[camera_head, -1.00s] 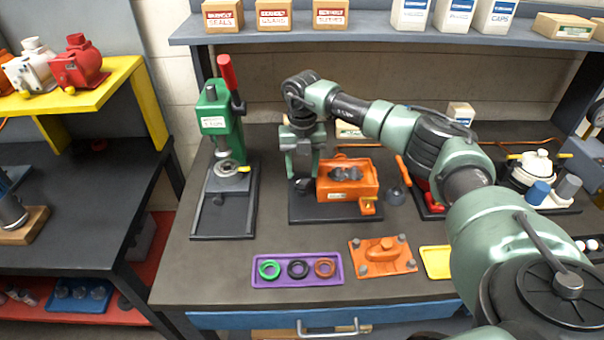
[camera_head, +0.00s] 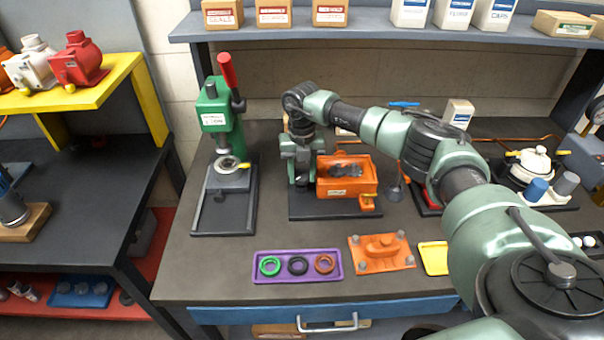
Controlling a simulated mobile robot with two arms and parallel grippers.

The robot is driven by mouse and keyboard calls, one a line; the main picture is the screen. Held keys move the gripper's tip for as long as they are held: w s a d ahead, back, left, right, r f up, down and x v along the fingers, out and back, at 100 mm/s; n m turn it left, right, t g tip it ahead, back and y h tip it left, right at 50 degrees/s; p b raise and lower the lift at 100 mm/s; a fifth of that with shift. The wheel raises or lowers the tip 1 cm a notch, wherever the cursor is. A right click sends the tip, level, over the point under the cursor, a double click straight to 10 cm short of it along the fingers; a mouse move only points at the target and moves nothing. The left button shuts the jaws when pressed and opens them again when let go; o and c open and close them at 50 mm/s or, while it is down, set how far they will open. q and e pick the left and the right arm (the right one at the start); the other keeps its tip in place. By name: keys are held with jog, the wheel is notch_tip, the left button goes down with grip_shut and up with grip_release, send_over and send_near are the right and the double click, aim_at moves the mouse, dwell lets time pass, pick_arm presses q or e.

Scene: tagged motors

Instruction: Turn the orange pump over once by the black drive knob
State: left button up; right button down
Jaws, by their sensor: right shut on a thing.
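The orange pump (camera_head: 337,187) is an open-topped orange box with dark grey parts inside and a small orange spout at its front right. It stands on a dark base plate (camera_head: 335,207) on the workbench. My right gripper (camera_head: 303,180) points down at the pump's left side and is shut on the black drive knob. The fingers hide most of the knob, so its turn angle cannot be told. My left gripper is not in view.
A green press (camera_head: 216,112) with a red lever stands left. In front lie a purple tray (camera_head: 297,280) with rings, an orange cover (camera_head: 382,252) with bolts and a yellow tray (camera_head: 434,258). A white pump (camera_head: 533,165) stands right.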

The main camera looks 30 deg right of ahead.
jog(key=n+b, duration=0.2)
jog(key=n, duration=0.1)
jog(key=n+b, duration=0.1)
jog(key=n, duration=0.2)
jog(key=shift+d+n+b, duration=0.15)
jog(key=shift+n+b, duration=0.25)
jog(key=n+b, duration=0.2)
jog(key=n, duration=0.3)
jog(key=shift+d, duration=0.1)
jog(key=shift+r+n, duration=0.1)
jog(key=shift+n, duration=0.3)
jog(key=c, duration=1.1)
grip_release()
